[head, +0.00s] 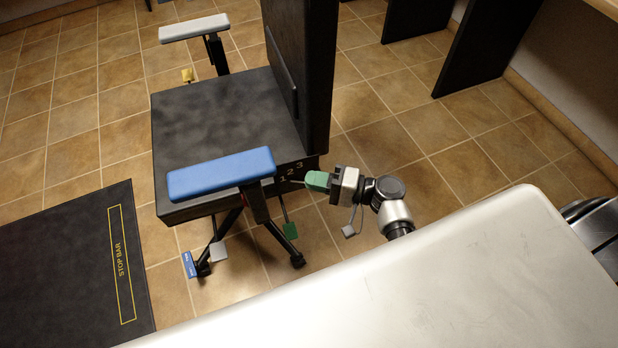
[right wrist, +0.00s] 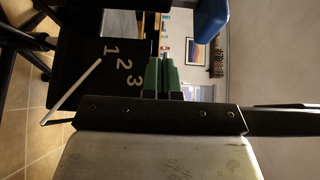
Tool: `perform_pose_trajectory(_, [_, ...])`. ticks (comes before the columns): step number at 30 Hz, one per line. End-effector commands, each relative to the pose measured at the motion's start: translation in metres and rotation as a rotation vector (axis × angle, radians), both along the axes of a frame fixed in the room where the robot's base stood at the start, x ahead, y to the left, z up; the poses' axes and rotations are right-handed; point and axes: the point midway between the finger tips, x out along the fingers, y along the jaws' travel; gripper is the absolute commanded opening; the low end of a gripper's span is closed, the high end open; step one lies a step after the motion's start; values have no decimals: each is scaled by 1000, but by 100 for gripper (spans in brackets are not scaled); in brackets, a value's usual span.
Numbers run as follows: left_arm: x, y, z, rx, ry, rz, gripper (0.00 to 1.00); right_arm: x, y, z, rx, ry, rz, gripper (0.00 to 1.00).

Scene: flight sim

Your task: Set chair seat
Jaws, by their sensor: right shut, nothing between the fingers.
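The chair has a black seat (head: 225,115), a tall black backrest (head: 305,70), a blue armrest (head: 221,174) on the near side and a light grey armrest (head: 194,27) on the far side. A plate marked 1, 2, 3 (head: 290,172) is on its near side below the backrest; the numbers also show in the right wrist view (right wrist: 123,64). A pale rod (right wrist: 75,92) has its upper end close to the 1. My right gripper (head: 316,181), with green fingertips, is shut and empty beside the plate, near the 3. My left gripper is out of view.
Green (head: 290,230), grey (head: 218,251), blue (head: 189,264) and yellow (head: 187,75) paddles hang around the chair. Another grey paddle (head: 348,230) hangs below my right gripper. A dark mat (head: 70,270) reading STOP BAR lies at left. A pale surface (head: 430,290) fills the foreground.

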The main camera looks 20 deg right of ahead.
Motion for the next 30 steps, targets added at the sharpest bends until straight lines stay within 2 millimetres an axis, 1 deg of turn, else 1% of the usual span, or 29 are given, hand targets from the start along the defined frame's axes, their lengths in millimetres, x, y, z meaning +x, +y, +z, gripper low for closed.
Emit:
perform_pose_trajectory(1, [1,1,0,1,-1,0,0,-7,-6,0,-1,1,0,0])
perform_pose_trajectory(6, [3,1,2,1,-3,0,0,-30,-26,0,-1,1,0,0])
perform_pose_trajectory(12, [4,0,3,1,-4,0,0,-50,-45,0,1,-1,1,0])
perform_pose_trajectory(15, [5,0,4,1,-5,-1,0,-55,-49,0,1,-1,1,0])
perform_pose_trajectory(20, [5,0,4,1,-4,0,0,-57,-51,1,2,-1,1,0])
perform_pose_trajectory(23, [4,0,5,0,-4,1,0,-58,-49,-5,-15,15,4,0])
perform_pose_trajectory(26, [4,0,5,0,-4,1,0,-61,-41,-29,-88,77,15,0])
perform_pose_trajectory(29, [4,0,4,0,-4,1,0,-73,-29,-72,-237,183,42,0])
perform_pose_trajectory(30, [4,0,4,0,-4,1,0,-80,-24,-93,-312,230,58,0])
